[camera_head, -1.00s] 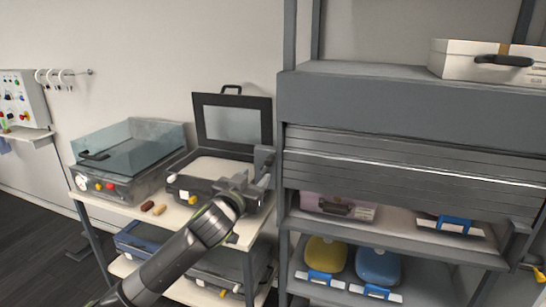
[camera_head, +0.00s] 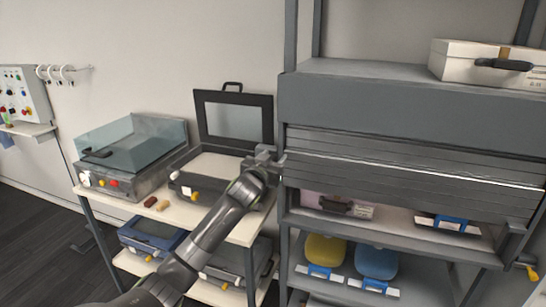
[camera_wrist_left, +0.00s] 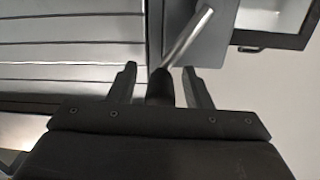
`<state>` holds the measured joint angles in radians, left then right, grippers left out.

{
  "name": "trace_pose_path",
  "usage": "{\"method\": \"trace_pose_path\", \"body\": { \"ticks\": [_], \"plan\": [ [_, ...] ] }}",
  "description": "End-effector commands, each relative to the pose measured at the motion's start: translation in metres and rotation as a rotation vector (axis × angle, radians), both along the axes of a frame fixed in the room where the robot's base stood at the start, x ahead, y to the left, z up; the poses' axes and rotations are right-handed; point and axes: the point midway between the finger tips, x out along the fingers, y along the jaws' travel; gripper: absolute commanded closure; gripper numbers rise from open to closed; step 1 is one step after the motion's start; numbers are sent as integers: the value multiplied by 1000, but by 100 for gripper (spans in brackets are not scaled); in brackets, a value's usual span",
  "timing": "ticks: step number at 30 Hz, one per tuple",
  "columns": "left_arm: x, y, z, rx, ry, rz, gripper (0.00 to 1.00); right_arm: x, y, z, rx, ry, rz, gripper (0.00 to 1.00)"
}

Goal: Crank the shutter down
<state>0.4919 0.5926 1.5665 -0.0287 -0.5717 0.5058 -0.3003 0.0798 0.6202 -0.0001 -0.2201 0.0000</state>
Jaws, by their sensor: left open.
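The grey slatted shutter (camera_head: 400,172) hangs partly down across the front of the shelf unit, with an open gap below its lower edge. Its slats also show in the left wrist view (camera_wrist_left: 75,45). In that view a crank with a bright metal rod (camera_wrist_left: 189,37) and a dark grip (camera_wrist_left: 160,86) stands beside the shutter. My left gripper (camera_head: 266,157) is at the unit's left post. In the wrist view the left gripper (camera_wrist_left: 158,85) is open, with the dark grip between its fingers and gaps showing beside it. The crank is mostly hidden by the gripper in the head view.
A bench (camera_head: 170,212) left of the unit holds a clear-lidded box (camera_head: 130,150) and a case with a raised lid (camera_head: 235,120), close behind my left arm. Yellow (camera_head: 325,250) and blue (camera_head: 377,262) items sit on the lower shelf. A white case (camera_head: 485,62) lies on top.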

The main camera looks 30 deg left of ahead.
Motion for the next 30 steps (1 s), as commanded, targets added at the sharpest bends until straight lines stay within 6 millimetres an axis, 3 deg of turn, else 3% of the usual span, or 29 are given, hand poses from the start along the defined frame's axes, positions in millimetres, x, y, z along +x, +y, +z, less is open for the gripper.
{"method": "trace_pose_path", "body": {
  "ticks": [10, 20, 30],
  "plan": [
    [2, 0, 0, 0, 0, 0, 56, 0, 0, 1, 0, 0, 0, 64],
    [2, 0, 0, 0, 0, -1, 100, 0, 0, 1, 0, 0, 0, 64],
    [5, -1, -1, 9, 2, -2, 100, 1, 0, -1, 0, -1, 0, 64]
  ]
}}
